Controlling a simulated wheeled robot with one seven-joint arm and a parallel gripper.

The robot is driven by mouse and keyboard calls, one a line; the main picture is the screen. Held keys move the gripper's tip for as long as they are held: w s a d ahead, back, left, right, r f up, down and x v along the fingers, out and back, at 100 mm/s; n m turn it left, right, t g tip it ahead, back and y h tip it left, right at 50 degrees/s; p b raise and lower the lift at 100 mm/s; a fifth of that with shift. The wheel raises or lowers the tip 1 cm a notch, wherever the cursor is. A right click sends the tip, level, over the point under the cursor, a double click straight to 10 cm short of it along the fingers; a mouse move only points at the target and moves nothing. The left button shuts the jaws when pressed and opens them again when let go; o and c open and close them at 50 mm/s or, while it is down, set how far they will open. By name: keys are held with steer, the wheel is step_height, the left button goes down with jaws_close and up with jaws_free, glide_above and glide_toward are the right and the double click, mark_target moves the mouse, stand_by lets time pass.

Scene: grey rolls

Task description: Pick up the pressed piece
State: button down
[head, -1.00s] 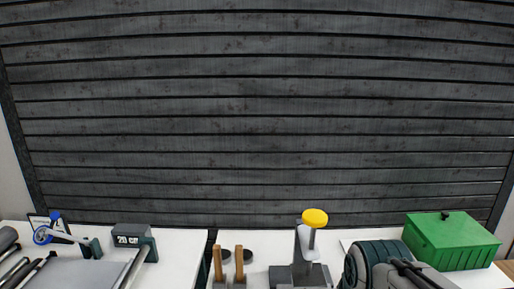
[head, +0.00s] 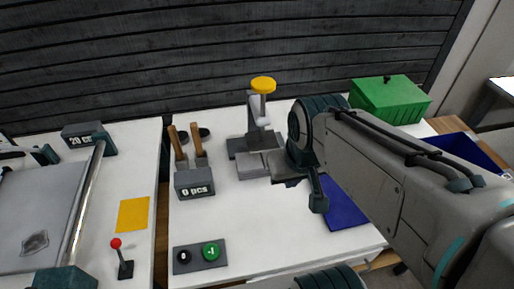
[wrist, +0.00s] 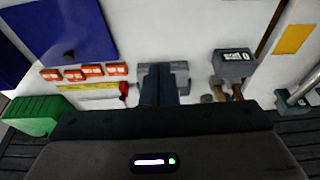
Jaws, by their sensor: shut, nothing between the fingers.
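A press with a yellow knob (head: 262,85) on a grey post stands at the back middle of the white table, with a grey block (head: 250,168) at its front. I cannot make out a pressed piece at it. My gripper (wrist: 160,70) is shut and empty, its dark fingers side by side in the wrist view. They hide part of the grey press base (wrist: 181,68) behind them. In the head view my arm reaches in from the right, and the gripper is close to the right of the press; I cannot tell if it touches.
A counter box (head: 194,183) reading "0 pcs" with wooden-handled tools stands left of the press. A button box (head: 200,255), red-knobbed lever (head: 119,258) and yellow square (head: 133,214) lie nearer. A green box (head: 390,98) and blue mat (head: 342,205) are right. The table's front middle is clear.

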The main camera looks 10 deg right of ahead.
mark_target(252, 166)
stand_by(0.4)
